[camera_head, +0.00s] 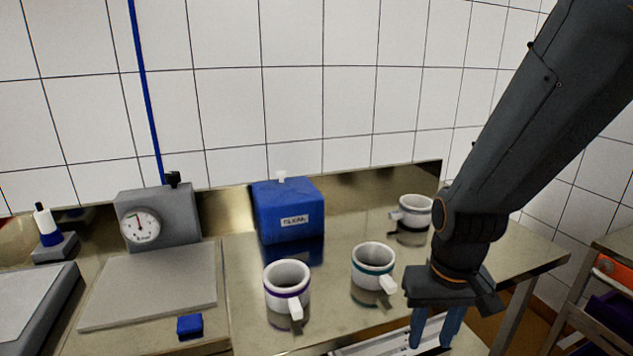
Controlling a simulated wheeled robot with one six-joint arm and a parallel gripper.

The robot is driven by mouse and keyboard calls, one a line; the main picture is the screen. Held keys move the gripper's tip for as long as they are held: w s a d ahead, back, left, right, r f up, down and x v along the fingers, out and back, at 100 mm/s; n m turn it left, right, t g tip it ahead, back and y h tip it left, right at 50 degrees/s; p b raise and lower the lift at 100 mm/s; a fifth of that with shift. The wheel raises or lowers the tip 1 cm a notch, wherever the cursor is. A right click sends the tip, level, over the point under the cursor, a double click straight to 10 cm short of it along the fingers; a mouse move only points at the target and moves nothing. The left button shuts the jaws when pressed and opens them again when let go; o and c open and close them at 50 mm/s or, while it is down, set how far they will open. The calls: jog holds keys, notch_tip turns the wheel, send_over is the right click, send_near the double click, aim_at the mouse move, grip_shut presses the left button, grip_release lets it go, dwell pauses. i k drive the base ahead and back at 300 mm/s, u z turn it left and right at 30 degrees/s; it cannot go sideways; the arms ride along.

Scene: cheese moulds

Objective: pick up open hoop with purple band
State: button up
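The hoop with the purple band (287,284) stands upright on the steel table at the front middle. It is a white open ring with a white tab pointing toward me. A similar white hoop with a teal band (371,264) stands to its right. A third white hoop with a dark band (413,212) stands further back, partly beside my arm. My gripper (435,330) points down at the front right, well to the right of the purple-banded hoop. Its two blue fingers are apart, with nothing seen between them.
A blue labelled box (288,211) stands behind the hoops. A grey unit with a dial gauge (160,218) and a flat grey plate (150,285) are at left. A small blue block (189,326) lies near the front. Bare steel (330,305) shows between the hoops.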

aim_at(291, 301)
jog(key=u, duration=0.35)
jog(key=k, duration=1.05)
jog(key=u, duration=1.4)
jog(key=i, duration=0.7)
jog(key=z, duration=0.5)
jog(key=i, duration=0.75)
jog(key=z, duration=0.65)
